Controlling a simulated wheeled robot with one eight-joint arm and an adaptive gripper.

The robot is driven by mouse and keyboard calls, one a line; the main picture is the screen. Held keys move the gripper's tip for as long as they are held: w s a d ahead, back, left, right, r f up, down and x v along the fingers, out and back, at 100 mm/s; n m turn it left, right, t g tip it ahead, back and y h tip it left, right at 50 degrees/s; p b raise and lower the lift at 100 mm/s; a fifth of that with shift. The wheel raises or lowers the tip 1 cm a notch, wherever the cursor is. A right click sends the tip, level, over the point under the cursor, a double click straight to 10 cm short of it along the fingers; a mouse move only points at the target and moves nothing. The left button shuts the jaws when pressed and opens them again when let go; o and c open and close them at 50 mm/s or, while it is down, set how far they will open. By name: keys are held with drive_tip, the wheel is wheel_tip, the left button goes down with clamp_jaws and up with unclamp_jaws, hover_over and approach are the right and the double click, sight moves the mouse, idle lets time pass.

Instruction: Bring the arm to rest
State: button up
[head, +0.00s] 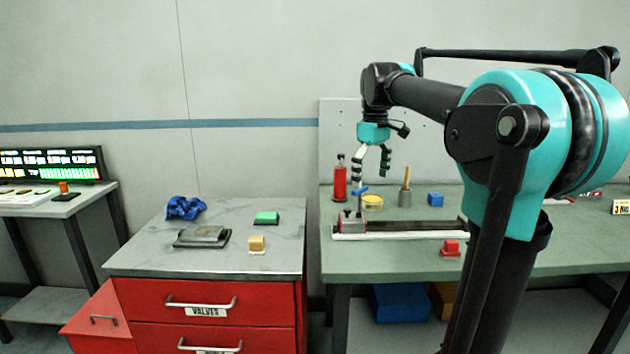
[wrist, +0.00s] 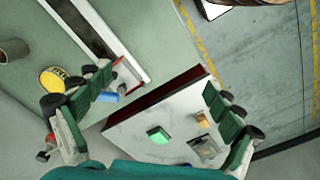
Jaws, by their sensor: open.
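My gripper (head: 371,165) hangs from my teal and black arm above the green workbench (head: 570,255), fingers pointing down. It is open and empty. In the wrist view its two fingers (wrist: 152,105) are spread wide at left and right, with nothing between them but the view of the bench and cabinet below. I cannot tell the exact gap between fingertips and handle.
A red cabinet (head: 150,298) with a marbled top bears a green block (head: 266,217), a yellow block (head: 256,243), a grey plate (head: 202,236) and a blue cloth (head: 185,208). A red bottle (head: 340,182), yellow tin (head: 372,202) and blue block (head: 435,199) stand behind the magazine.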

drive_tip(key=s+d+f+m+t, duration=0.1)
drive_tip(key=s+f+m, duration=0.2)
drive_tip(key=s+f, duration=0.4)
drive_tip(key=s+d+f+m+t, duration=0.1)
drive_tip(key=s+f+m, duration=0.2)
drive_tip(key=s+f, duration=0.4)
drive_tip(key=s+d+f+m+t, duration=0.2)
drive_tip(key=s+f, duration=0.5)
drive_tip(key=f, duration=1.2)
drive_tip(key=shift+s+f+m, duration=0.3)
drive_tip(key=shift+m, duration=0.1)
